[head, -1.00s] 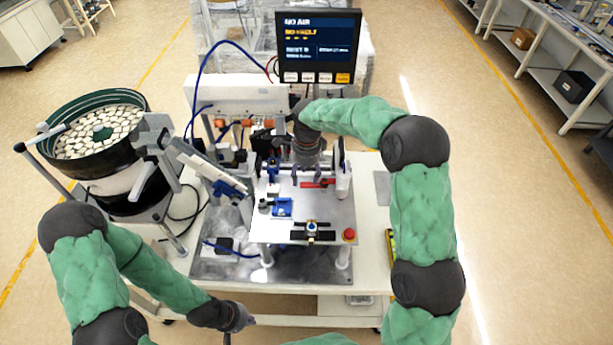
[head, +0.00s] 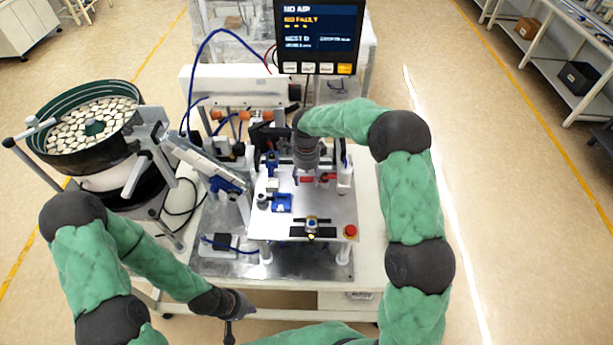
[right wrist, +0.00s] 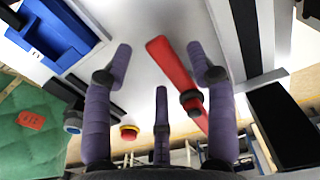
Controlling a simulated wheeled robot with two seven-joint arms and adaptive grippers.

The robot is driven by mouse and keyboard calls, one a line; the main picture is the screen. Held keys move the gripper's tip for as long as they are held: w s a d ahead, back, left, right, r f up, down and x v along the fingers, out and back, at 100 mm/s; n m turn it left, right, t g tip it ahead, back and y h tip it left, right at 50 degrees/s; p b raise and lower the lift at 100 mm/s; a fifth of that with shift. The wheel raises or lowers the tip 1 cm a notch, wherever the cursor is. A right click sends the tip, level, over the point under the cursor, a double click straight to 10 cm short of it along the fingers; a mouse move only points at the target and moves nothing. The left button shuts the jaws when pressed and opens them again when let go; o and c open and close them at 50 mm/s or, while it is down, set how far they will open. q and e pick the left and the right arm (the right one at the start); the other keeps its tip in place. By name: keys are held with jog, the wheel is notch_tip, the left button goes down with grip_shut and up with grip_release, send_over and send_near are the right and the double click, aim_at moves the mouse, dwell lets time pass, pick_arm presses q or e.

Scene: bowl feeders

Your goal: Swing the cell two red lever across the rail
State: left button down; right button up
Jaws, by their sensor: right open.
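The red lever (right wrist: 178,78) lies across the pale plate in the right wrist view. It runs diagonally between the spread purple fingers of my right gripper (right wrist: 160,62), closer to the right-hand finger, with a dark collar around it. Whether a finger touches it is unclear. In the head view, my right gripper (head: 309,176) points down at the back of the raised plate (head: 335,205), and red parts of the lever (head: 327,177) show beside its fingers. My left gripper (head: 235,305) hangs at the front left, away from the plate; its fingers are too indistinct to judge.
A blue block (head: 282,203) and a black clamp-like fixture (head: 312,230) sit on the plate. A red button (head: 350,231) is at its front right corner. A bowl feeder (head: 90,135) stands left. A display (head: 318,35) stands behind. White posts flank the lever area.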

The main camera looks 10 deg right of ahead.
jog(key=shift+f, duration=0.4)
grip_shut()
